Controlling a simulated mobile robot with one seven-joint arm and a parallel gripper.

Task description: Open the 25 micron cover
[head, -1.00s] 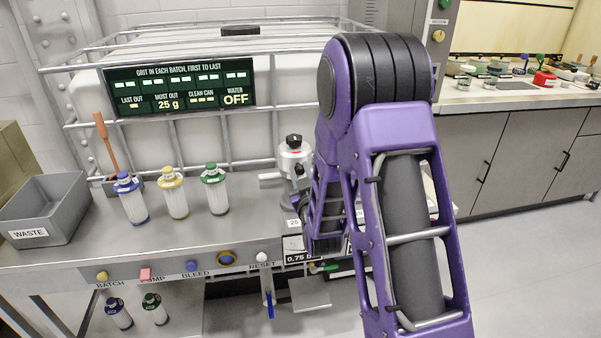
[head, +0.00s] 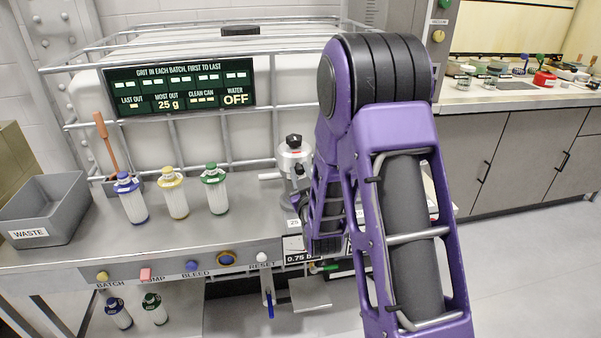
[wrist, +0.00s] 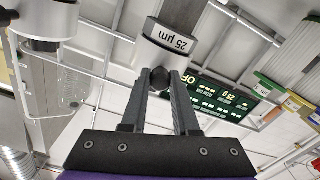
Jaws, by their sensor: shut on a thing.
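The 25 micron cover shows in the wrist view as a silver round body with a white "25 µm" label (wrist: 172,38). A round black knob (wrist: 160,78) sits just below the label. My gripper (wrist: 161,80) has its two dark fingers closed on this knob, one on each side. In the head view a silver canister with a black top (head: 294,150) stands at the right end of the bench, and a small "25" label shows lower down. My purple arm hides most of this place and my gripper's fingertips.
Blue, yellow and green capped filters (head: 174,194) stand left of the canister. A grey waste bin (head: 45,212) is at the far left. Buttons and a blue-handled valve (head: 270,304) line the bench front. A display (head: 180,86) reads water off. Another silver cylinder (wrist: 45,20) is close by in the wrist view.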

